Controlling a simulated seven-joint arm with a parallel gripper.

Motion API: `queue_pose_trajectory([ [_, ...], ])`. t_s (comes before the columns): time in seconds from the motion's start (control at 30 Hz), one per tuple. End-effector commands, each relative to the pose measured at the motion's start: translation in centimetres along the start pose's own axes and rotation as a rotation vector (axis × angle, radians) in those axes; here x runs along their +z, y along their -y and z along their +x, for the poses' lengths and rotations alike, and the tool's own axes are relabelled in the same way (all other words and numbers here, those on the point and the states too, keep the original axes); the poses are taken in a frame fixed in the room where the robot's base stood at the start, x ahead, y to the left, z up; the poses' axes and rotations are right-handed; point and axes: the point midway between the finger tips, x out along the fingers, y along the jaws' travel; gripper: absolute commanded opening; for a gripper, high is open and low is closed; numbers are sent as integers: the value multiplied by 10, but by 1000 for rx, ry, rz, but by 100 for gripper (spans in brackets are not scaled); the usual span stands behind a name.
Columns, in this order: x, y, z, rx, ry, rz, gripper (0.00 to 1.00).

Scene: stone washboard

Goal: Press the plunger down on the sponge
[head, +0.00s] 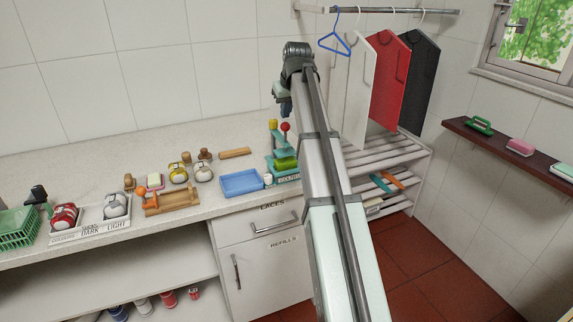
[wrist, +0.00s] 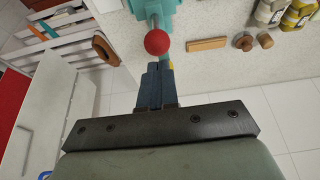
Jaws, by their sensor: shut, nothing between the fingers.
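A teal stand (head: 275,165) stands on the counter near its right end. A plunger with a red ball knob (head: 285,127) rises from it, with a yellow knob (head: 272,124) beside it. A green sponge (head: 286,163) lies at the stand, below the red knob; my arm hides some of the area to its right. My gripper (head: 284,108) is shut and empty, above the stand. In the wrist view the shut fingertips (wrist: 156,68) point toward the red knob (wrist: 157,41), which appears just beyond them. I cannot tell whether they touch. The sponge is not clearly visible in that view.
A blue tray (head: 241,183) and a small white cup sit left of the stand. Brushes, jars and a wooden rack (head: 172,202) stand further left. To the right are a slatted shelf (head: 385,160) and hanging boards (head: 389,82).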

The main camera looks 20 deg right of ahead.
Motion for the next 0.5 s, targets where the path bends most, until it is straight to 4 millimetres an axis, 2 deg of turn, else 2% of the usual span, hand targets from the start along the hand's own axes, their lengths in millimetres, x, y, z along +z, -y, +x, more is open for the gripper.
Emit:
queue_pose_trajectory([
  [0.5,5,0,11,0,0,0,0],
])
